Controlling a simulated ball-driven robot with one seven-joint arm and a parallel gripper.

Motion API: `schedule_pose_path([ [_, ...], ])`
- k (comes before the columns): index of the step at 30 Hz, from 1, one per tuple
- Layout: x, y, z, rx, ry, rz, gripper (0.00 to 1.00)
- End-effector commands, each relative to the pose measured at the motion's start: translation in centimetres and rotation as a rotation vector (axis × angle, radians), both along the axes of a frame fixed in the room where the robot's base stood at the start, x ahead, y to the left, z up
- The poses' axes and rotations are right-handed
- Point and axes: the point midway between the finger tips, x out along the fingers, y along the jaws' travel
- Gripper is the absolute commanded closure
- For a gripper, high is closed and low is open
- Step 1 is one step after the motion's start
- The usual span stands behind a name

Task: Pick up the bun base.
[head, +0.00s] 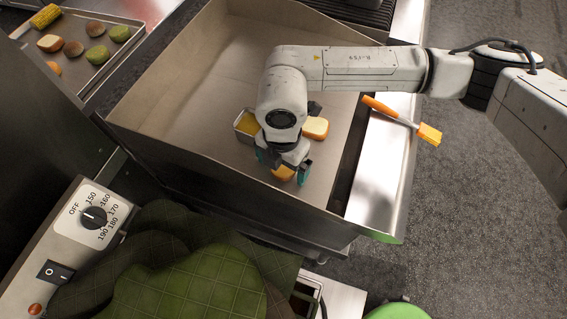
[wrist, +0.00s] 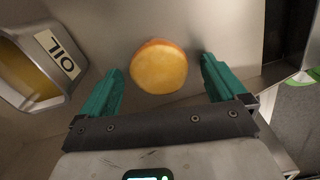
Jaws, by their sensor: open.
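The bun base (wrist: 159,68) is a round piece with a pale yellow cut face and an orange-brown rim. In the wrist view it lies on the metal surface just beyond and between my open fingers, touching neither. In the head view only part of the bun base (head: 283,173) shows, below my gripper (head: 284,168). My gripper in the wrist view (wrist: 162,90) has two teal fingers spread apart with nothing held between them.
An oil container (wrist: 28,68) stands left of the bun; it also shows in the head view (head: 246,124). A bread slice (head: 315,128) lies nearby. A brush with an orange handle (head: 385,108) lies on the right ledge. The metal basin (head: 215,62) is clear at the back left.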

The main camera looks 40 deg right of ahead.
Motion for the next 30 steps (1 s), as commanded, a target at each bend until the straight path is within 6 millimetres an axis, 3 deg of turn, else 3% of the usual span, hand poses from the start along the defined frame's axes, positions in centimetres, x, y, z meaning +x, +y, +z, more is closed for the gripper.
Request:
schedule_pose_path([
  [6, 0.01, 0.00, -0.06, 0.000, -0.001, 0.001, 0.03],
  [24, 0.01, 0.01, -0.02, 0.000, 0.000, 0.001, 0.61],
  [30, 0.01, 0.01, -0.01, 0.000, 0.000, 0.001, 0.62],
])
